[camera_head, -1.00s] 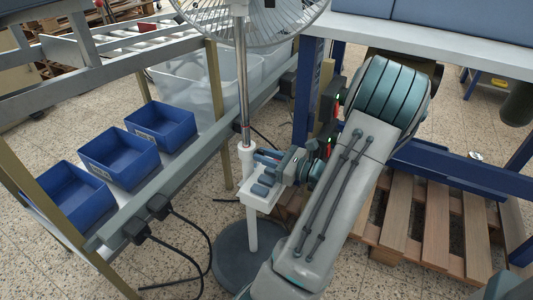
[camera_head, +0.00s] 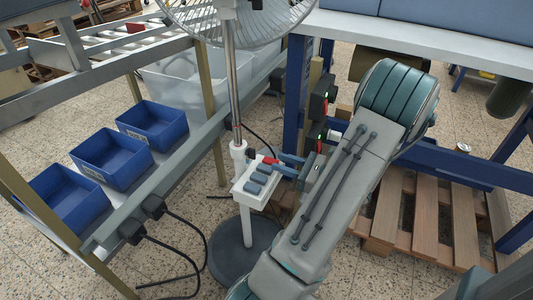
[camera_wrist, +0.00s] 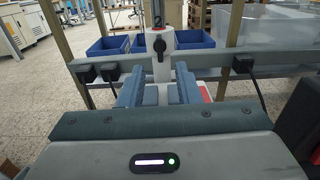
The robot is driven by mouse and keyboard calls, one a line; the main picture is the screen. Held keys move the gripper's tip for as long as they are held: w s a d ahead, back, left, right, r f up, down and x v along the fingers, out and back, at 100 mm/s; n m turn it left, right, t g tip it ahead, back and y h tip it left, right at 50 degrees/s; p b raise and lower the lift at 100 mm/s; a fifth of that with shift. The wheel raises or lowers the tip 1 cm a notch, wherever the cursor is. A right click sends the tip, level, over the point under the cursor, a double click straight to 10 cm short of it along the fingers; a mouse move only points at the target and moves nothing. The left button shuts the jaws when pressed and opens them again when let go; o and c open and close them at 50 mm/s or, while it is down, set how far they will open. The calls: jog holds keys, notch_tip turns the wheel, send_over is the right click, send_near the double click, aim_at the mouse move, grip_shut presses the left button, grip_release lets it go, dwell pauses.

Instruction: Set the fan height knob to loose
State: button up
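The fan's dark height knob (camera_wrist: 160,46) sits on the light collar of the fan pole, in the middle of the wrist view. Its narrow part points down. In the head view a small dark piece, likely the knob (camera_head: 250,154), shows on the white collar (camera_head: 238,152). My gripper (camera_wrist: 158,88) has its two blue-grey fingers apart with a gap between them, facing the pole. The knob appears beyond and above the fingertips, not between them. In the head view my gripper (camera_head: 281,164) is right of the pole, apart from the knob.
The fan's white control box (camera_head: 256,192) with blue-grey buttons is just below my fingers. The round fan base (camera_head: 245,252) stands on the floor. Blue bins (camera_head: 112,157) sit on the rack at left. A blue table leg (camera_head: 295,85) and wooden pallet (camera_head: 425,220) are at right.

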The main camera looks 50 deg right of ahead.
jog(key=v, duration=0.5)
jog(key=shift+s+p, duration=0.2)
jog(key=shift+p, duration=0.2)
